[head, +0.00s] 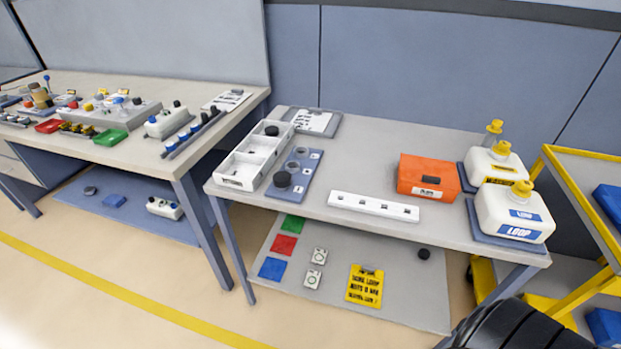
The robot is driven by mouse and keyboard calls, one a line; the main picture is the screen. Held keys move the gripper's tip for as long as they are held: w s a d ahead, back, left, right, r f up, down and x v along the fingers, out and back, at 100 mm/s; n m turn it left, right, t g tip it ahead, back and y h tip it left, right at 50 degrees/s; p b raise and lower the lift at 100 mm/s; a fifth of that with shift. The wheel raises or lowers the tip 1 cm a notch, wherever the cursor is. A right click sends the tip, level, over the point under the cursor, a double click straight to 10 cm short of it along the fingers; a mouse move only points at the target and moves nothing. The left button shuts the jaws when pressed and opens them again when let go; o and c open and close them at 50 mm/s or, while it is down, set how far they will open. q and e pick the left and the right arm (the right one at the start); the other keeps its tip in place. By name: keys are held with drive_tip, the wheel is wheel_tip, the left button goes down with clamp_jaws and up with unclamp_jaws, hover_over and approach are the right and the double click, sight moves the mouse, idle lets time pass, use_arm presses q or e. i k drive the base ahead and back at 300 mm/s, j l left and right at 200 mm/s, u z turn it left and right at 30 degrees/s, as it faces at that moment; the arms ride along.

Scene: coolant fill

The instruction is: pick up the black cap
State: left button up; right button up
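Several black round things could be the black cap. One black cap (282,180) sits on the blue-grey holder plate (299,190) at the left of the middle table. Another black round piece (271,130) lies in the far compartment of the white divided tray (236,172). A small black round piece (424,254) lies on the lower grey shelf near its right end. I cannot tell which one is meant. Neither of my grippers shows in the head view.
The middle table (372,155) also holds an orange box (429,172), a white strip with holes (373,207), a clipboard (314,121) and white LOOP jugs (514,214). The table centre is clear. A yellow-framed cart (571,186) stands right. A cluttered bench (150,83) stands left.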

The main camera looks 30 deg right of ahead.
sight(281, 180)
drive_tip(key=i+j+z, duration=0.15)
drive_tip(key=j+z, duration=0.3)
drive_tip(key=i+j+z, duration=0.15)
drive_tip(key=z, duration=0.25)
drive_tip(key=j+z, duration=0.45)
